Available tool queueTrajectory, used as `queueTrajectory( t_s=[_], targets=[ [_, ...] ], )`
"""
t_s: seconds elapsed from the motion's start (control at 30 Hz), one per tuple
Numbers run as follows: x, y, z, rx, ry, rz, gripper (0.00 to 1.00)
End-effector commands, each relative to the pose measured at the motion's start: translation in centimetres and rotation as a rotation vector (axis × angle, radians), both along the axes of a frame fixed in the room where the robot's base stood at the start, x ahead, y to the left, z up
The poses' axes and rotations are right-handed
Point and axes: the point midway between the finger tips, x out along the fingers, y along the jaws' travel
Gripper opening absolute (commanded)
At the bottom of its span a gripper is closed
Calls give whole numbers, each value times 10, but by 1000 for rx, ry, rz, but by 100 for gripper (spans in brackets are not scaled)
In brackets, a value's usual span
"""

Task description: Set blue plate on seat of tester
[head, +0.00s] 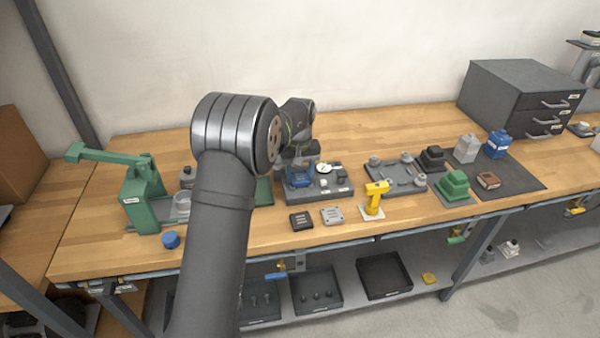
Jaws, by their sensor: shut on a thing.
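The blue plate (299,181) is small in the head view and sits at the lower end of my gripper (299,168), which is shut on it. The tester is a grey block-like base (318,191) with a white round dial and small labels on its front. The plate is over the left part of this tester. I cannot tell whether the plate touches the seat, because the gripper and plate cover that spot. My dark arm covers part of the bench to the left of the tester.
A green press (140,200) stands at the left with a blue cap (171,240) in front. Drawers (505,95) stand at the back right.

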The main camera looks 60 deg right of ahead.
Motion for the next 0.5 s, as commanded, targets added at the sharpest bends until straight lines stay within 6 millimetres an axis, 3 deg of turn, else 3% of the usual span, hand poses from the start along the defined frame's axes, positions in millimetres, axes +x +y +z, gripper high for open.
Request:
queueTrajectory(
  t_s=[0.37,0.4,0.5],
  targets=[
    [0,0,-1,0,0,0,25],
    [0,0,-1,0,0,0,52],
    [0,0,-1,0,0,0,72]
  ],
)
